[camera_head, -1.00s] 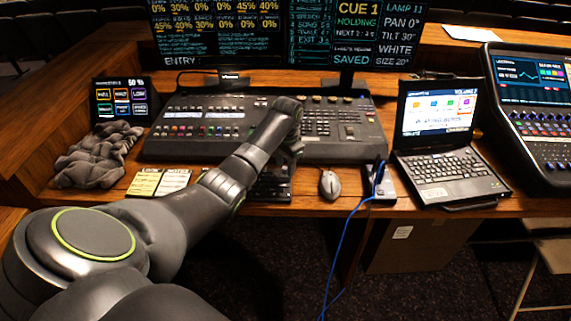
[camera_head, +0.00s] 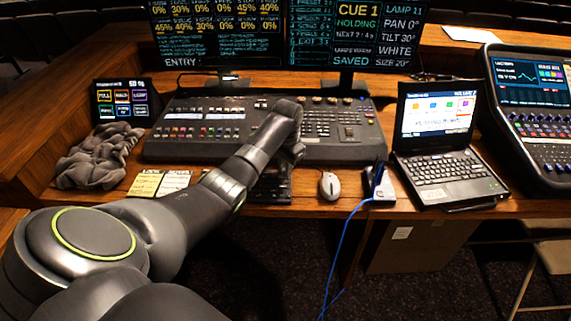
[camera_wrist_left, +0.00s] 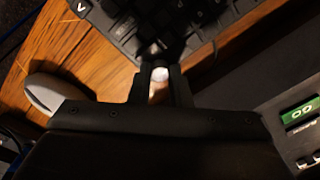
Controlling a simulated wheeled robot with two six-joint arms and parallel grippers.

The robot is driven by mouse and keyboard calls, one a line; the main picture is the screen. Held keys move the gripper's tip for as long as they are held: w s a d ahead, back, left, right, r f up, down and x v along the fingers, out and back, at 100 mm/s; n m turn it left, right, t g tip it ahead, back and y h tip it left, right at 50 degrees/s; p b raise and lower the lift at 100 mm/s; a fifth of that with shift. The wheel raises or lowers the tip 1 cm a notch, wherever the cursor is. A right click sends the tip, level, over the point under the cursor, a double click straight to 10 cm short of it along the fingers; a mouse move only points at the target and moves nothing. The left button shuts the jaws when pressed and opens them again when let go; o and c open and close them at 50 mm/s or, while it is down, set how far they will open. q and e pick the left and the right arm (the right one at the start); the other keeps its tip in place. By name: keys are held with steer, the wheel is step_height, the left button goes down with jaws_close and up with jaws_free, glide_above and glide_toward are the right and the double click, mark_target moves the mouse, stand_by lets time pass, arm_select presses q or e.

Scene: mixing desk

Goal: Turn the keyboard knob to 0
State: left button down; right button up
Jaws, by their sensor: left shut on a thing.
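The small black keyboard (camera_head: 272,188) lies on the desk's front strip, partly hidden by my left arm in the head view. It shows at the top of the left wrist view (camera_wrist_left: 190,22). My left gripper (camera_wrist_left: 161,72) is at the keyboard's edge, its two dark fingers closed on a small pale round knob (camera_wrist_left: 160,74). The knob's pointer or markings cannot be made out. In the head view the knob is hidden and the fingertips are not clear. My right gripper is not in view.
A mouse (camera_head: 329,186) sits right of the keyboard, with a phone-like device and blue cable (camera_head: 379,181) beyond it. The lighting console (camera_head: 330,140) stands behind. A laptop (camera_head: 445,165) is at right. Cards (camera_head: 160,183) and a crumpled grey cloth (camera_head: 100,158) are at left.

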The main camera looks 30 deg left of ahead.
arm_select(q)
steer(key=n+p, duration=0.3)
steer(key=shift+r, duration=0.25)
steer(key=shift+n+p, duration=0.85)
steer(key=shift+n, duration=0.05)
steer(key=n+p, duration=0.1)
steer(key=n, duration=0.2)
steer(key=shift+f+p, duration=0.1)
steer(key=shift+p, duration=0.3)
steer(key=shift+w+f+n+p, duration=0.1)
steer(key=shift+n+p, duration=0.35)
steer(key=shift+n, duration=1.25)
steer(key=shift+a, duration=0.1)
steer(key=c, duration=1.3)
jaws_free()
steer(key=shift+c, duration=0.2)
